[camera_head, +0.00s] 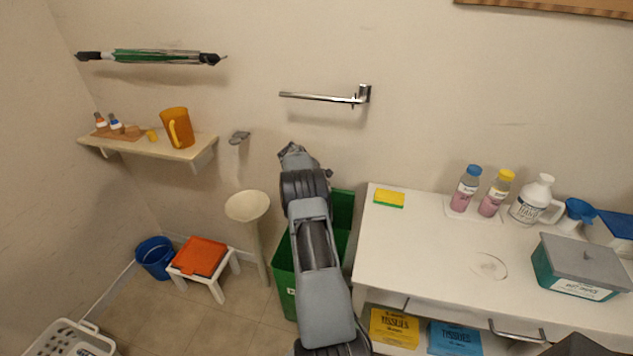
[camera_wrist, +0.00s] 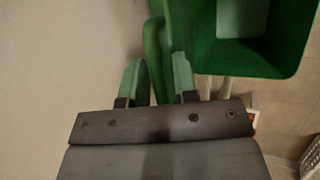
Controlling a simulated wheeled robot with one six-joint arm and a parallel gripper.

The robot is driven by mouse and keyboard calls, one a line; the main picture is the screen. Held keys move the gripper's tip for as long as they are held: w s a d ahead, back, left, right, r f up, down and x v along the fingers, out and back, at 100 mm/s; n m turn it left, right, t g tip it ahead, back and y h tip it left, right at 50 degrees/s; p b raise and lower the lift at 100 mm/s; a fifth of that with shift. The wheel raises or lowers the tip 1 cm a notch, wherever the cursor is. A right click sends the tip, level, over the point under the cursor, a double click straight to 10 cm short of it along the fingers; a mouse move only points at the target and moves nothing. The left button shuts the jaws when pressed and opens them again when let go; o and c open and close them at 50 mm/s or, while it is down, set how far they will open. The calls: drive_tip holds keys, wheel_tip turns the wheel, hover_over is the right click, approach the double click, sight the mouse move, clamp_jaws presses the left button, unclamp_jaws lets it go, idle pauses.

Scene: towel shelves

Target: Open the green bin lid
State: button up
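The green bin (camera_head: 284,285) stands on the floor left of the white counter, partly hidden behind my arm. In the wrist view the bin (camera_wrist: 205,40) is at the upper right, and I look into its open interior. A narrow green piece that looks like the lid (camera_wrist: 153,45), seen nearly edge-on, stands beside the bin opening on the wall side. My gripper (camera_wrist: 158,62) has its two fingers apart, with this green piece between or just beyond them; I cannot tell whether they touch it. In the head view my gripper (camera_head: 291,152) is near the wall above the bin.
The white counter (camera_head: 440,250) with bottles and a lidded box (camera_head: 580,265) is close on the right. A pale pedestal basin (camera_head: 248,206) is close on the left, beside a small stool (camera_head: 203,262) with an orange cloth. A towel bar (camera_head: 320,97) is on the wall above.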

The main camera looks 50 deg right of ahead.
drive_tip(key=shift+o, duration=0.8)
drive_tip(key=shift+w+a+r, duration=0.1)
drive_tip(key=shift+w+a, duration=0.05)
drive_tip(key=shift+w, duration=0.05)
drive_tip(key=v, duration=1.4)
drive_tip(key=shift+b, duration=0.35)
